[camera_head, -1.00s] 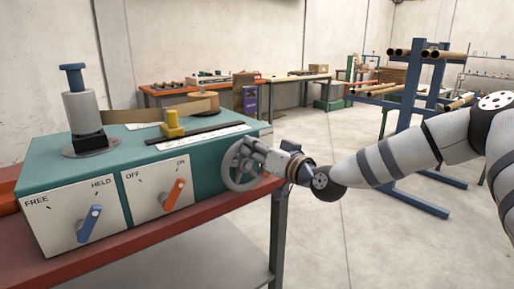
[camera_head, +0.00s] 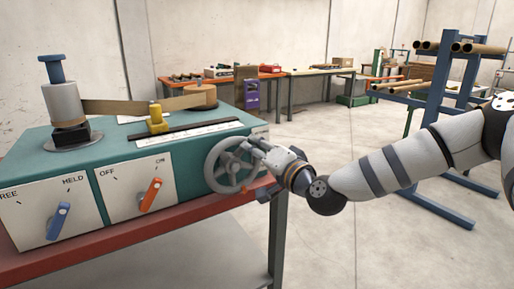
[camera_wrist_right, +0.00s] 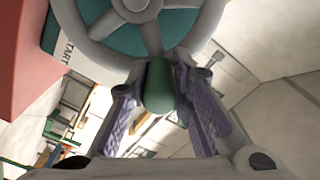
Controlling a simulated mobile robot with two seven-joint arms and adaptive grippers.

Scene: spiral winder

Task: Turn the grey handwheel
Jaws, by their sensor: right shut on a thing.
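The grey handwheel (camera_head: 228,165) is a spoked wheel on the right end of the teal machine's front (camera_head: 187,160). In the right wrist view, its rim and spokes (camera_wrist_right: 96,48) fill the top. A green handle (camera_wrist_right: 158,88) stands out from the wheel near its rim. My right gripper (camera_head: 258,147) is at the upper right of the wheel. In the wrist view its two fingers (camera_wrist_right: 160,80) are on either side of the green handle, shut on it. The handle is hidden in the head view. My left gripper is not in view.
The machine stands on a red bench (camera_head: 150,228). A blue lever (camera_head: 58,220) and an orange lever (camera_head: 151,194) are on its front panels, left of the wheel. A blue rack with tubes (camera_head: 440,100) stands at the right. The floor between (camera_head: 320,140) is clear.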

